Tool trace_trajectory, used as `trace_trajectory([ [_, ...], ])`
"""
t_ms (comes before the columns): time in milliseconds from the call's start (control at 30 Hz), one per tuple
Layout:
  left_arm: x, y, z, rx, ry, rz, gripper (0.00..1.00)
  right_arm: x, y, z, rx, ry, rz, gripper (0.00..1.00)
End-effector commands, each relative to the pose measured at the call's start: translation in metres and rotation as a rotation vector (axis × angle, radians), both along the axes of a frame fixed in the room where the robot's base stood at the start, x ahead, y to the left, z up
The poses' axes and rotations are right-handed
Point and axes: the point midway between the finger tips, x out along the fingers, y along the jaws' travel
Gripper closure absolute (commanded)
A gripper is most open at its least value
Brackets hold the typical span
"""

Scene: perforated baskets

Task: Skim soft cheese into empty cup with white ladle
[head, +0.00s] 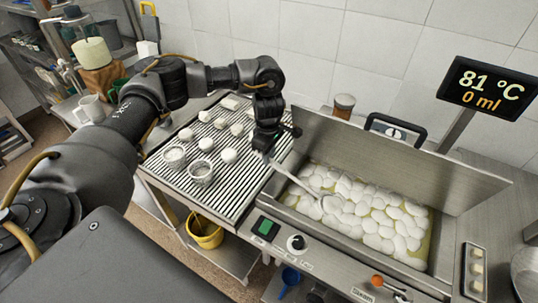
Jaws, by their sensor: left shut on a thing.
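My left gripper (266,150) is shut on the upper end of the white ladle (296,181), at the left edge of the steel vat (395,165). The ladle slants down to the right, and its lower end is among the white lumps of soft cheese (370,213) that fill the vat; its bowl is hard to make out. My right gripper is not in view.
The vat's raised back panel and a display (487,88) reading 81 °C and 0 ml stand at right. A yellow bucket (205,232) is below the table.

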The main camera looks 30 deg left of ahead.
Motion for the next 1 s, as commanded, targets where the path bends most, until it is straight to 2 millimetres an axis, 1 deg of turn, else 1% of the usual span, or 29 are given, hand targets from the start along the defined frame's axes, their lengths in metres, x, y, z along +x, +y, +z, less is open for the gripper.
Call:
trace_trajectory([
  [300, 0.0, 0.0, 0.0, 0.0, 0.0, 0.0, 1.0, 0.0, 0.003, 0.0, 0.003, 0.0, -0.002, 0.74],
  [400, 0.0, 0.0, 0.003, -0.003, -0.001, 0.0, 1.0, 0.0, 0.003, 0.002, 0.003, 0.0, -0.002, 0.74],
  [1000, 0.0, 0.0, 0.054, -0.067, 0.0, 0.0, 1.0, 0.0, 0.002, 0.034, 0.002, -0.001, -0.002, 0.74],
])
